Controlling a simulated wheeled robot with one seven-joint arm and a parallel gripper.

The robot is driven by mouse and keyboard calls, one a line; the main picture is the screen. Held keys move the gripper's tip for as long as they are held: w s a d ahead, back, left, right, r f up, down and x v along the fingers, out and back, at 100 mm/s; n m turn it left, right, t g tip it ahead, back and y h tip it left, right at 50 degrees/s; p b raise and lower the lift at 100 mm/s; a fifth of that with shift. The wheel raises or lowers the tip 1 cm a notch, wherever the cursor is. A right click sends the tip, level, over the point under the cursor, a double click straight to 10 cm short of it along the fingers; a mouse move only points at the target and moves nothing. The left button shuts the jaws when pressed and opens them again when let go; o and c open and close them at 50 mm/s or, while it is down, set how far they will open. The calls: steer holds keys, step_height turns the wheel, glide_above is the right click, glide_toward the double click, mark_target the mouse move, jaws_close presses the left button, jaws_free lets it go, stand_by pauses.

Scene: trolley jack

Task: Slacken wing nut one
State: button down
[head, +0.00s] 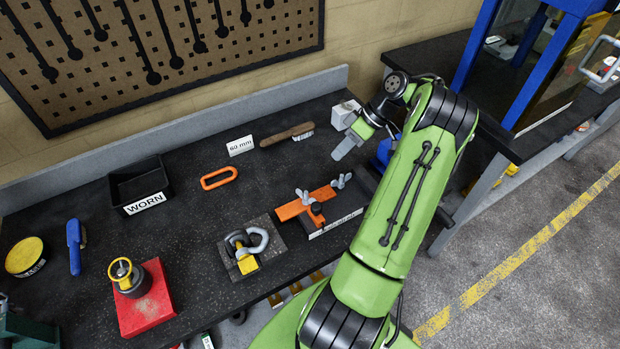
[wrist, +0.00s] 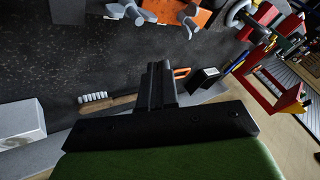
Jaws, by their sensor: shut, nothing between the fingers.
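My gripper (head: 339,156) is above the bench, behind the clamp bar and apart from both wing nuts. Its fingers (wrist: 159,66) are together and hold nothing.
A brush (head: 287,135), a "60 mm" card (head: 240,146), an orange link (head: 219,178) and a black WORN bin (head: 138,186) lie behind and left. A shackle (head: 246,242) stands front left. A white box (head: 345,113) stands near my wrist.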

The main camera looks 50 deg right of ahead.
mark_target(306, 198)
steer(key=b+x, duration=0.2)
steer(key=x, duration=0.7)
steer(key=shift+a+f, duration=0.1)
steer(key=shift+a, duration=0.1)
steer(key=a, duration=0.4)
steer(key=shift+s+a, duration=0.1)
steer(key=shift+s, duration=0.15)
